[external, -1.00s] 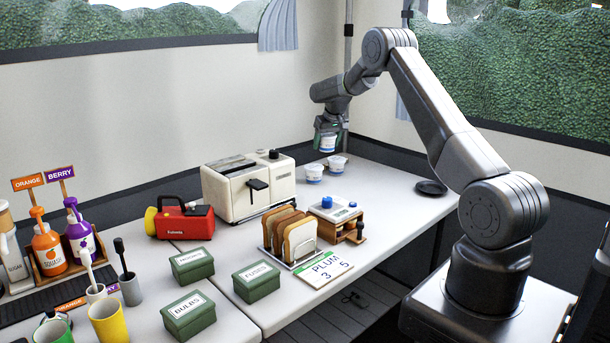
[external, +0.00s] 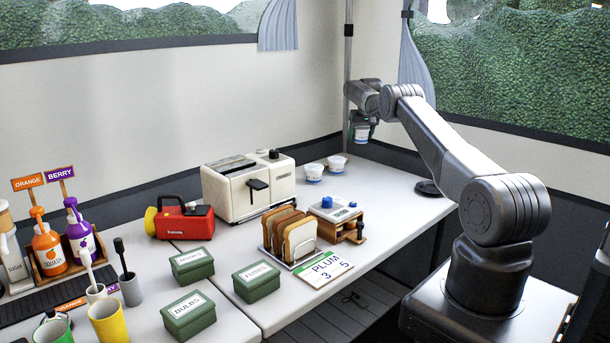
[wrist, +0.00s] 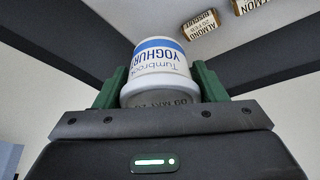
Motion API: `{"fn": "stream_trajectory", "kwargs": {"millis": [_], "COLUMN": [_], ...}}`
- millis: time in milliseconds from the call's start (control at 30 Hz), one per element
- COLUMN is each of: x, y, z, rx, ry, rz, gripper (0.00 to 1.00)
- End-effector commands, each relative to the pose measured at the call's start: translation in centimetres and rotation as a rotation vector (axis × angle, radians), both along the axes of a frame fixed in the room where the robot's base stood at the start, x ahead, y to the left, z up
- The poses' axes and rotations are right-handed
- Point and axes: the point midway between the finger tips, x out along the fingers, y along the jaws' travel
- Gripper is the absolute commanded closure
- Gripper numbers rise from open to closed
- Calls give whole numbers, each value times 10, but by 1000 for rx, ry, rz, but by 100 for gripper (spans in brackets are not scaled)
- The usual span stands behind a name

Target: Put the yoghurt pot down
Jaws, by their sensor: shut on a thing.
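The yoghurt pot (wrist: 158,62), white with a blue band and "YOGHURT" lettering, sits between the green fingers of my gripper (wrist: 158,84) in the wrist view. The fingers are shut on its sides. In the external view my gripper (external: 362,122) holds the pot (external: 361,135) in the air over the far end of the table (external: 390,195), clear of the tabletop. Two similar white pots, a left one (external: 314,172) and a right one (external: 337,163), stand close together on the table, to the left of and below the held pot.
A black round dish (external: 429,188) lies near the table's right edge. A cream toaster (external: 248,185), a toast rack (external: 290,237) and a wooden scale-like device (external: 336,218) stand nearer. The tabletop between the pots and the dish is clear. Labelled blocks (wrist: 200,24) show in the wrist view.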

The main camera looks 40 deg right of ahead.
Motion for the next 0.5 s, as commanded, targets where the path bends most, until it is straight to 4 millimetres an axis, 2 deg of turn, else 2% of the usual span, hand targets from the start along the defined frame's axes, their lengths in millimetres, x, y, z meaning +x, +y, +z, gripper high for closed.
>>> {"fn": "stream_trajectory", "kwargs": {"millis": [33, 100, 500], "x": [0, 0, -1], "y": [0, 0, 1], "z": [-10, -19, -63], "rx": [0, 0, 2], "ry": [0, 0, 3], "rz": [0, 0, 0], "gripper": [62, 62, 62]}}
